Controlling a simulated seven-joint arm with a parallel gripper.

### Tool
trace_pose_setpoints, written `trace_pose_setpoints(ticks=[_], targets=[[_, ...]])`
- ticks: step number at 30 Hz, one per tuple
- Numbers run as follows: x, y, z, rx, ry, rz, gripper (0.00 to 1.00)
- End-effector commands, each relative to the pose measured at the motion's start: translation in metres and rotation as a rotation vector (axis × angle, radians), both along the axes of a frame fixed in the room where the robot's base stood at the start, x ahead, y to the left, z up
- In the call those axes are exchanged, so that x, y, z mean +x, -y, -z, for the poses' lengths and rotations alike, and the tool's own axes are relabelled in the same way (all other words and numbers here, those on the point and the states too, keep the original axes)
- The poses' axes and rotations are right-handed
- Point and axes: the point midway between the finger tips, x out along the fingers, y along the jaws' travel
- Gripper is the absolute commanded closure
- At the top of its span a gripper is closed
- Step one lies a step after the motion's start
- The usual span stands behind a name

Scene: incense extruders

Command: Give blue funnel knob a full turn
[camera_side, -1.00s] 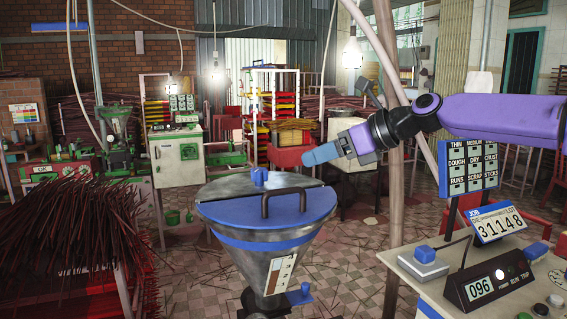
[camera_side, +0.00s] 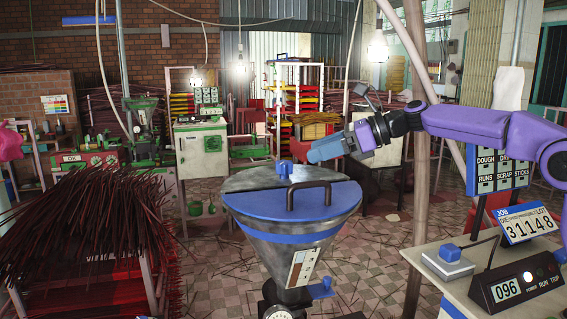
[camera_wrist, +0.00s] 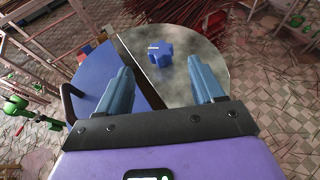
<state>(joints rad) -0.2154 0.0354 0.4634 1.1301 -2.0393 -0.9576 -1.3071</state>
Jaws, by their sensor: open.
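The blue knob (camera_side: 286,172) stands on the top of the grey metal funnel (camera_side: 270,240), at the back of its lid. In the wrist view the lobed blue knob (camera_wrist: 160,56) sits on the bare grey part of the top, with a pale mark on it. My gripper (camera_side: 314,154) is just right of the knob and a little above it in the side view. In the wrist view my gripper (camera_wrist: 160,68) is open, its two blue-grey fingers apart with the knob framed between them, lower in the scene. No contact shows.
A blue half lid (camera_side: 285,203) with a dark arched handle (camera_side: 309,198) covers the funnel's near side. A blue lever (camera_side: 322,288) sticks out low on the funnel. A control desk (camera_side: 470,275) stands at right. Bundled sticks (camera_side: 90,230) fill the left.

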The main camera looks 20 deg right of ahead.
Motion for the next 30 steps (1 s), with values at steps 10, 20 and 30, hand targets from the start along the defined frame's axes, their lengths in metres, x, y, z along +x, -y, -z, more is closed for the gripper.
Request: trace_pose_setpoints(ticks=[10, 20, 30], targets=[[0.027, -0.054, 0.026, -0.001, -0.001, -0.002, 0.33], [0.038, -0.074, 0.034, 0.000, 0.001, 0.000, 0.33], [0.039, -0.075, 0.035, 0.000, -0.001, 0.000, 0.42]])
